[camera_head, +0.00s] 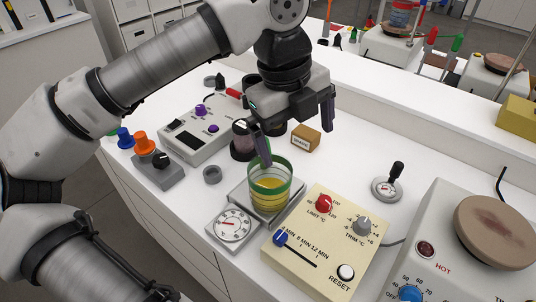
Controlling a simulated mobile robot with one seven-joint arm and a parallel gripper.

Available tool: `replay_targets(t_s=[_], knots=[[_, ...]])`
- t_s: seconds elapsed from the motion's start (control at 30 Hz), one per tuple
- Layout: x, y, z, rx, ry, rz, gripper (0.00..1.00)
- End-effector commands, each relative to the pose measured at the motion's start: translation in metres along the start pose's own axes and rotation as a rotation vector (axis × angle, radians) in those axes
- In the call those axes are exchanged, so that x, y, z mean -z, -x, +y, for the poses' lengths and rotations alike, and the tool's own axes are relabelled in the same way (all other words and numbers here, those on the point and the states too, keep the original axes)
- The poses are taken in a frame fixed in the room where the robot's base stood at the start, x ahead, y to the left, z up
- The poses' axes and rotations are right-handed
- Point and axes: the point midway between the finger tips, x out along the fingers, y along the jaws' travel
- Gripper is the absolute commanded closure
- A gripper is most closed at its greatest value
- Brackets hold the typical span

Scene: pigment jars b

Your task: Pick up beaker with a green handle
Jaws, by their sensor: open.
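A clear beaker (270,190) with green bands near its rim and yellow contents stands upright on a light square plate (294,208) near the middle of the bench. A separate handle on it cannot be made out clearly. My gripper (297,138) is open and empty, above and behind the beaker. Its left finger reaches down to the beaker's far rim and overlaps it in the picture; I cannot tell whether they touch. Its right finger is apart from the beaker, up and to the right.
A dial gauge (232,226) sits against the plate's front left. A cream control box (325,247) is close on the right. A dark jar (242,142) and a small labelled brown block (306,138) stand behind. A hot plate (440,262) fills the right.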

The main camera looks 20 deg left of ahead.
Motion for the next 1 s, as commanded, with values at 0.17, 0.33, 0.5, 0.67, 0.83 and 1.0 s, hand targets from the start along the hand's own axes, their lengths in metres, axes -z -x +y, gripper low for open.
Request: replay_targets(t_s=[0.17,0.33,0.5,0.67,0.83,1.0], knots=[[-0.029,-0.004,0.034,-0.166,0.183,-0.080,0.00],[-0.032,-0.019,0.041,-0.182,0.200,-0.085,0.00],[-0.033,-0.052,0.046,-0.179,0.196,-0.083,0.00],[-0.035,-0.081,0.051,-0.177,0.193,-0.082,0.00],[-0.036,-0.092,0.053,-0.176,0.193,-0.083,0.00],[-0.039,-0.109,0.056,-0.177,0.193,-0.080,0.00]])
